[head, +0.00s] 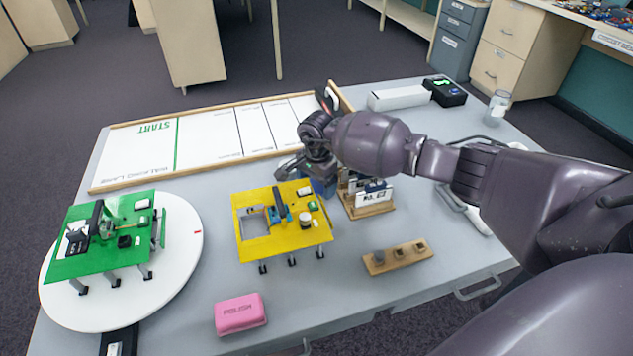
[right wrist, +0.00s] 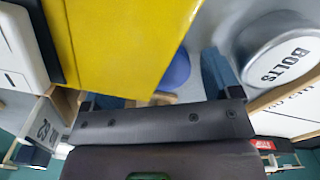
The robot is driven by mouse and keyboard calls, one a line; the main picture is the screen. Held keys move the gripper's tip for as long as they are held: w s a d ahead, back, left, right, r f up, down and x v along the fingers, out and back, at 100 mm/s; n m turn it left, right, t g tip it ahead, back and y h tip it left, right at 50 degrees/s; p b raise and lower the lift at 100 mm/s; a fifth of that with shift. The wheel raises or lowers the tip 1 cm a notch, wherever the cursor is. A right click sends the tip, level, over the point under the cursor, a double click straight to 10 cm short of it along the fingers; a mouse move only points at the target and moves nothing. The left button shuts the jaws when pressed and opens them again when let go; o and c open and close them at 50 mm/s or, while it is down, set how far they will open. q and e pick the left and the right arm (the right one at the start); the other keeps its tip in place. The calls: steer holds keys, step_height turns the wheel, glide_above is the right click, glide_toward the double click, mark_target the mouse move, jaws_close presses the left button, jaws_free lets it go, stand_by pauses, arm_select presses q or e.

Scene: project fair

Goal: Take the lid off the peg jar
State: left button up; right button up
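A small clear jar (head: 497,107) with a pale top stands upright at the back right of the table; I cannot read a label on it, so I cannot tell if it is the peg jar. My right gripper (head: 303,172) is low over the table, behind the yellow board (head: 270,240). In the right wrist view its fingers (right wrist: 160,90) are apart. A rounded blue thing (right wrist: 177,72) shows beyond them, partly hidden by the yellow board. A round grey tin marked BOLTS (right wrist: 283,57) is beside the right finger. My left gripper is out of view.
A wooden holder (head: 370,210) with labelled parts stands right of the gripper. A wooden block with holes (head: 398,257) and a pink POLISH block (head: 240,314) lie in front. A green board (head: 90,250) stands on a white turntable (head: 185,275) at left.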

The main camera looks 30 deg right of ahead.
mark_target(317, 185)
step_height(317, 185, up, 12)
steer(key=p, duration=0.1)
steer(key=shift+r+p, duration=0.15)
steer(key=shift+p, duration=0.25)
stand_by(0.3)
